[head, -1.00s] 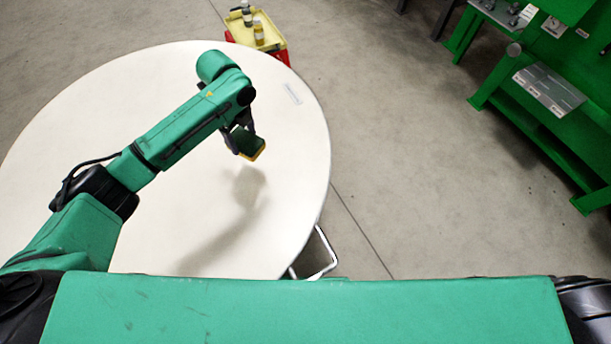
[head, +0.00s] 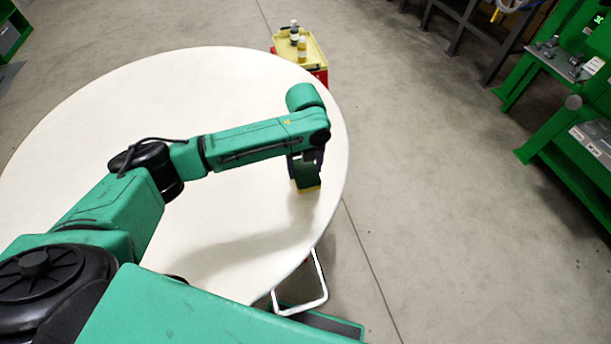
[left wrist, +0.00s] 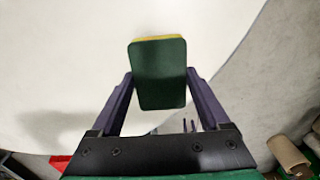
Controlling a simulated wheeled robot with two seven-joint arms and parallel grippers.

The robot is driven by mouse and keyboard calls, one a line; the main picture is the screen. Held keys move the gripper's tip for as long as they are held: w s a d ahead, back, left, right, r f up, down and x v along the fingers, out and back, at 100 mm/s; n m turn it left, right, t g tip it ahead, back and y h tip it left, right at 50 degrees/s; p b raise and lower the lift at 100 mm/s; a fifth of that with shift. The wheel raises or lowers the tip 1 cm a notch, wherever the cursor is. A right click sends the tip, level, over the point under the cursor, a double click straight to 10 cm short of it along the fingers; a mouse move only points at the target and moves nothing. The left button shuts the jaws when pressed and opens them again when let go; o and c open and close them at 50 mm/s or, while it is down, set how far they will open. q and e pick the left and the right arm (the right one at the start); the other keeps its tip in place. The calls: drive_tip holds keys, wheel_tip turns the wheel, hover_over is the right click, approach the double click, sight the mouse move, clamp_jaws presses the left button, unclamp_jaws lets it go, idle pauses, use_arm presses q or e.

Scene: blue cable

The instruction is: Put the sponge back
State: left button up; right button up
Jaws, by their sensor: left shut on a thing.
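The sponge, green with a yellow layer, shows in the head view (head: 307,180) near the right edge of the round white table (head: 130,105). In the left wrist view the sponge (left wrist: 158,78) shows its green face, with a yellow strip along its top. My left gripper (head: 306,168) is shut on the sponge, with one dark finger on each side, also in the left wrist view (left wrist: 158,92). The sponge is over the table; whether it touches the top I cannot tell. My right gripper is not in view.
A yellow-topped red cart (head: 312,50) with bottles stands behind the table. A white tubular frame (head: 318,290) is by the table's front right edge. Green workbenches (head: 560,140) stand at the far right. The table's left part is clear.

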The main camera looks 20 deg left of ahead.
sight(305, 178)
use_arm(q)
wheel_tip(305, 178, down, 4)
drive_tip(key=shift+f, duration=0.2)
drive_tip(key=o, duration=1)
drive_tip(key=shift+f, duration=0.1)
drive_tip(key=shift+o, duration=0.2)
wheel_tip(305, 178, up, 12)
drive_tip(key=shift+r+b, duration=0.15)
drive_tip(key=shift+b, duration=0.3)
drive_tip(key=shift+s, duration=0.1)
